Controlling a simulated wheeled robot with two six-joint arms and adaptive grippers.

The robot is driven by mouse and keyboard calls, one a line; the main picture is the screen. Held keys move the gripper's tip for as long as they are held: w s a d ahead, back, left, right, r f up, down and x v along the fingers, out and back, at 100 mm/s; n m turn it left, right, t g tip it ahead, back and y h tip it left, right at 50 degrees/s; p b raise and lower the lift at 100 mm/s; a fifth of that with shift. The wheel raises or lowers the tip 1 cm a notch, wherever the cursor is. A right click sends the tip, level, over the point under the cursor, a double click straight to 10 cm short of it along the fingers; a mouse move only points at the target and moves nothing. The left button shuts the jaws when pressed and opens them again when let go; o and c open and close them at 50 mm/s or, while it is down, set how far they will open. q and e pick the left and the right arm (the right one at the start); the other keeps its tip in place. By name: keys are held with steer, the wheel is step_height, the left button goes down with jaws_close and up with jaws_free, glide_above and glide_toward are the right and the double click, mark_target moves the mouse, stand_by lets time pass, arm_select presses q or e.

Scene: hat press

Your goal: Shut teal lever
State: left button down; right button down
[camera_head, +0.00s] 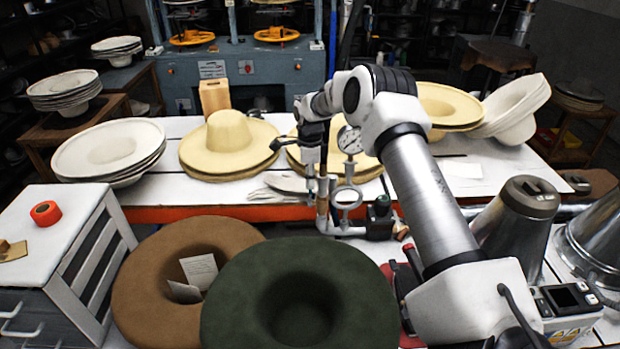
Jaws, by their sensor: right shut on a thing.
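My right arm comes in from the right, and its dark gripper (316,178) points down in the middle of the view, beside a small stand with a dial gauge (350,140). The gripper is shut on a slim upright piece (322,208) at the left of this stand. The piece is small and partly covered by the fingers, so I cannot tell whether it is the teal lever. No teal lever stands out clearly elsewhere. A pale ring (347,198) sits below the dial, just right of the gripper. My left gripper is not in view.
A green hat (235,300) and a brown hat (150,275) lie in front. Straw hats (228,140) and a white hat stack (110,150) stand on the white table behind. Metal cones (515,225) are at the right, and a drawer cabinet (60,255) at the left.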

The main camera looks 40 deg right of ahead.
steer(key=shift+s+a+r+p, duration=0.1)
steer(key=shift+s+a+p, duration=0.2)
steer(key=shift+p, duration=0.45)
steer(key=shift+s+a+f+t+h+b, duration=0.45)
steer(key=shift+s+t+h+b, duration=0.35)
steer(key=shift+b, duration=4.3)
steer(key=shift+s+a+f+t+h+b, duration=0.5)
steer(key=shift+t+b, duration=0.45)
steer(key=shift+b, duration=4.2)
steer(key=shift+s+a+f+t+h+b, duration=0.25)
steer(key=shift+s+a+t+h+b, duration=0.5)
steer(key=shift+b, duration=4.35)
steer(key=shift+w+d, duration=0.15)
